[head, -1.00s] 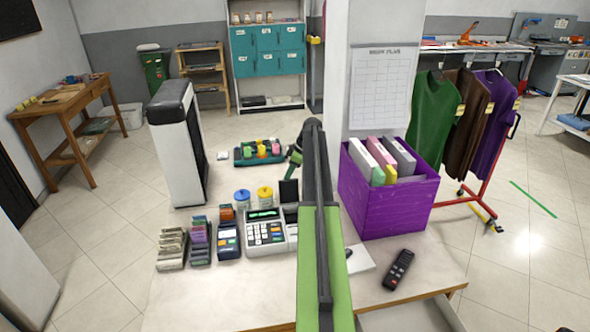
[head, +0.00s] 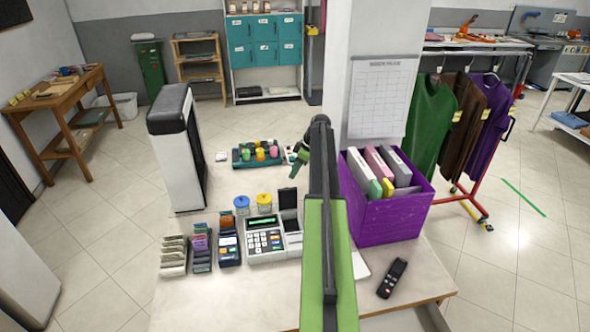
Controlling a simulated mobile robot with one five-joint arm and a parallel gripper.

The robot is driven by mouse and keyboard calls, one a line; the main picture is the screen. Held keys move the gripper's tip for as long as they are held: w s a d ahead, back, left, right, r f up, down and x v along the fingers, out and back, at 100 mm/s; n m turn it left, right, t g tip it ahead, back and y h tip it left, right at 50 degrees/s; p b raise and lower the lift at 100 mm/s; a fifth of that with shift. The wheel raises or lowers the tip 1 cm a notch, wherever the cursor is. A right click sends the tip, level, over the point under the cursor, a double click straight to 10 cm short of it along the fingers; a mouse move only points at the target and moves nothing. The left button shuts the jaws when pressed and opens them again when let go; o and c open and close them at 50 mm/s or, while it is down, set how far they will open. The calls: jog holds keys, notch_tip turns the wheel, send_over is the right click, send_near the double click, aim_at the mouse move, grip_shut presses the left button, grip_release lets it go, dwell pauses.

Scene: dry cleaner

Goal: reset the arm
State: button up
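My green and black arm reaches forward over the counter (head: 225,305) from the bottom middle of the head view. My gripper (head: 299,155) shows only in part, as a small dark green piece left of the arm's far end. The arm hides the rest of it, so its fingers cannot be made out. It appears above the counter's far part, near a green tray (head: 240,163) with colourful spools. I see nothing held.
A purple bin (head: 400,218) of binders stands right of my arm, close to it. A cash register (head: 268,240), card terminal (head: 229,250) and jars stand left. A black remote (head: 392,279) lies front right. A tall white and black unit (head: 180,150) stands at the left edge.

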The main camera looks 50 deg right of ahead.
jog(key=shift+s+r, duration=0.2)
jog(key=shift+d, duration=0.15)
